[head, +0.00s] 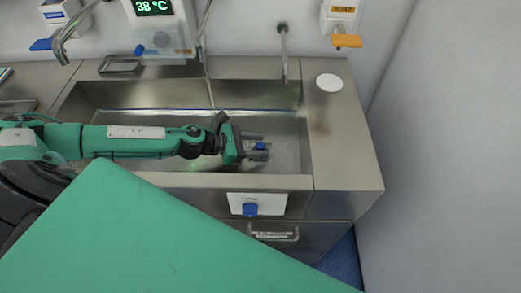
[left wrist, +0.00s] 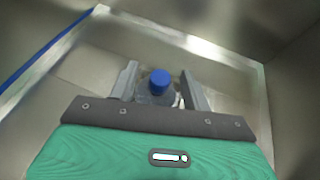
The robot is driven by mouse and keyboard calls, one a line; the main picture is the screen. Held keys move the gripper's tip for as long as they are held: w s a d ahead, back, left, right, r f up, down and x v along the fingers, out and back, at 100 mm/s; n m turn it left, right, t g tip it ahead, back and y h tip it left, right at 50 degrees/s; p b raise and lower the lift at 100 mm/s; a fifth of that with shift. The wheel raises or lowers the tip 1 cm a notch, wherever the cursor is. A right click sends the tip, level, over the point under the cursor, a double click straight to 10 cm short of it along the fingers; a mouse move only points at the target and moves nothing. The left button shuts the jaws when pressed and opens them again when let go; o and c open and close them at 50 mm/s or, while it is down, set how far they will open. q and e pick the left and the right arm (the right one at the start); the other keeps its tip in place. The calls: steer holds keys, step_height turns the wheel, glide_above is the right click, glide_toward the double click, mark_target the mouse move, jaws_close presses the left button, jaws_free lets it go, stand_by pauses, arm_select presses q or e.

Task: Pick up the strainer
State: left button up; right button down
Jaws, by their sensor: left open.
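I cannot make out a strainer for certain in either view. My left gripper (head: 266,147) reaches into the steel sink (head: 308,150) from the left and is open. A clear bottle with a blue cap (head: 260,146) is between its fingers. In the left wrist view the bottle's blue cap (left wrist: 160,80) shows between the two grey fingers of the left gripper (left wrist: 158,68), with the lower part of the bottle hidden by the gripper body. My right gripper is not in view.
A white round disc (head: 329,83) lies on the steel counter right of the sink. A tap (head: 283,50) hangs over the back of the sink, and a dispenser with an orange lever (head: 347,40) is on the wall. A panel with a blue knob (head: 250,210) is on the sink front.

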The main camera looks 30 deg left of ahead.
arm_select(q)
steer(key=shift+p+x, duration=0.3)
steer(key=shift+x, duration=1.2)
jaws_close()
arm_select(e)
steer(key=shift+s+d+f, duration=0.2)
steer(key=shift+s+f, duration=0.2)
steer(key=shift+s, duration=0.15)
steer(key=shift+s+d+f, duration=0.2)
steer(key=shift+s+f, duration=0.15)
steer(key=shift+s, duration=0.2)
